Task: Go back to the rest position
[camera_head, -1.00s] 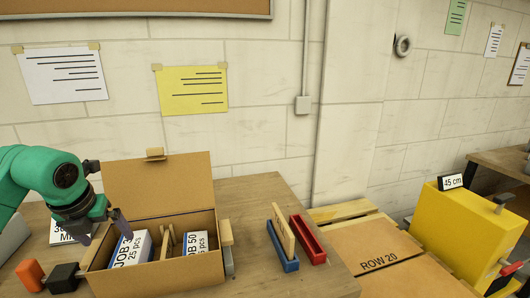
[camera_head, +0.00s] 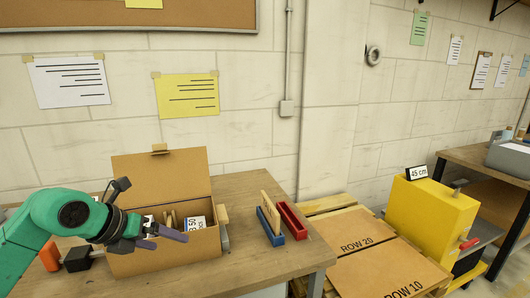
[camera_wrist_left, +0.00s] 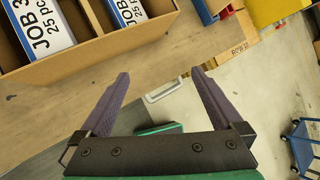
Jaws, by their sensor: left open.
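My left gripper (camera_head: 166,237) is open and empty in the head view, in front of the cardboard box on the table. In the left wrist view its two purple fingers (camera_wrist_left: 158,95) stand wide apart over the table's front edge, with nothing between them. The open box (camera_head: 160,182) has its lid up and holds white-labelled job packs; the JOB 50 pack (camera_head: 195,222) shows, and my left arm hides the rest. In the left wrist view the JOB 3 pack (camera_wrist_left: 42,25) sits inside the box. My right gripper is not in view.
A blue holder (camera_head: 270,226) with a wooden piece and a red holder (camera_head: 292,220) stand right of the box. Black and orange blocks (camera_head: 77,259) lie at left. Pallet cartons (camera_head: 355,243) and a yellow machine (camera_head: 432,212) stand further right. The table's front right (camera_head: 290,258) is clear.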

